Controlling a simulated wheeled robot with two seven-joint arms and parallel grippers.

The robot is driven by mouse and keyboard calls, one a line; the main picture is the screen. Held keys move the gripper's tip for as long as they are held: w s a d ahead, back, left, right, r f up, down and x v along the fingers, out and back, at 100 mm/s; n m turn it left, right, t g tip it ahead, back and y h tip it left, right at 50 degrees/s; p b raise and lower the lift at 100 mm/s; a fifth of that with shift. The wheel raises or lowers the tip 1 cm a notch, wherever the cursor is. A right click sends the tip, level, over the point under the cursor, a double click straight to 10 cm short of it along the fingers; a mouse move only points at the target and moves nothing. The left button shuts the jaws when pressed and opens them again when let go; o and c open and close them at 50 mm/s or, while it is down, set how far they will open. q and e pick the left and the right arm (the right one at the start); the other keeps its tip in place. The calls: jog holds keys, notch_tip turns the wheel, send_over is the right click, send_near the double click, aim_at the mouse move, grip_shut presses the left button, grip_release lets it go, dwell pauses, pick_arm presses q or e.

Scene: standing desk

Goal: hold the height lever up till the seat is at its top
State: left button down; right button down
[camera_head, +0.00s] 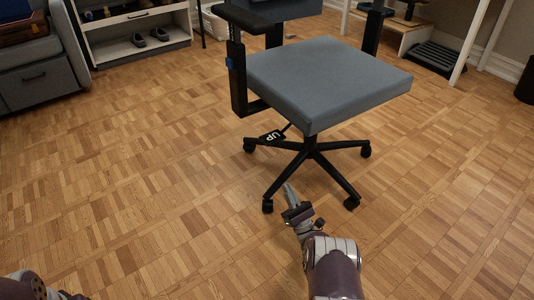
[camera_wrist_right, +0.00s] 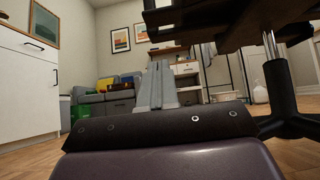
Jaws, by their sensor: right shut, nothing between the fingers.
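The office chair has a grey seat (camera_head: 330,82) on a black five-star base (camera_head: 311,148). The height lever (camera_head: 272,136), a black paddle marked "UP", sticks out below the seat's left side. My right gripper (camera_head: 288,188) is shut and empty, low in front of the chair base, nearer to me than the lever and apart from it. In the right wrist view its fingers (camera_wrist_right: 157,84) are together, pointing ahead. The seat's dark underside and the chair's column (camera_wrist_right: 271,47) show at the upper right there; I cannot make out the lever clearly. My left gripper's fingers are out of frame.
Parquet floor (camera_head: 150,190) is open left and right of the chair. The chair's black armrest post (camera_head: 237,78) stands above the lever. A shoe shelf (camera_head: 135,35) and a grey sofa (camera_head: 40,70) stand at the back left. A white desk leg (camera_head: 470,40) stands at the back right.

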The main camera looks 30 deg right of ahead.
jog(key=s+r+p+x, duration=0.2)
jog(key=p+x, duration=0.4)
jog(key=x, duration=0.7)
